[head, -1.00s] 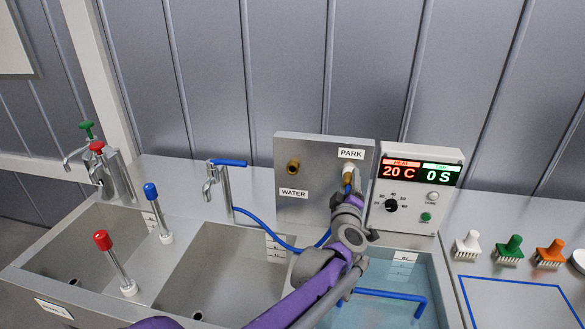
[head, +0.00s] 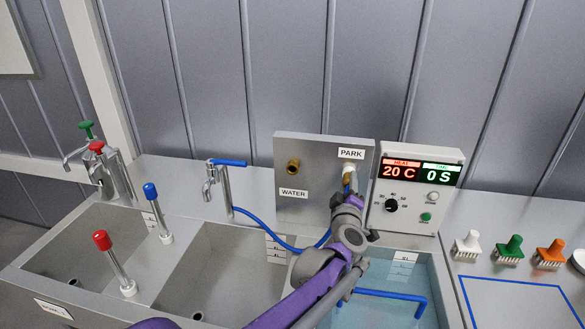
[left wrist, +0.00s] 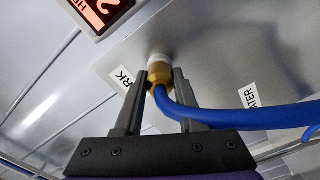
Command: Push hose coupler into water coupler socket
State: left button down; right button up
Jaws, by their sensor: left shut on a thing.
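The brass hose coupler (left wrist: 160,75) sits between the fingers of my left gripper (left wrist: 155,90), which is shut on it. The coupler's far end is at the white PARK socket (left wrist: 158,58); I cannot tell how deeply it is seated. The blue hose (left wrist: 215,117) runs from the coupler to the right in the left wrist view. In the head view, my left gripper (head: 347,190) is just below the PARK socket (head: 349,167). The brass water coupler socket (head: 293,166) is empty on the same panel, left of PARK, above the WATER label. My right gripper is not in view.
The grey panel (head: 320,205) stands behind the sinks. A control box (head: 413,190) reading 20 C and 0 S stands close on its right. A tap with a blue lever (head: 228,163) stands to the left. The space before the WATER socket looks clear.

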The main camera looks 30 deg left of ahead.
pick_arm(q)
jog(key=shift+s+d, duration=0.2)
jog(key=shift+s, duration=0.45)
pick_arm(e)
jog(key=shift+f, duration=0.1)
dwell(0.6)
pick_arm(q)
jog(key=shift+v, duration=2.35)
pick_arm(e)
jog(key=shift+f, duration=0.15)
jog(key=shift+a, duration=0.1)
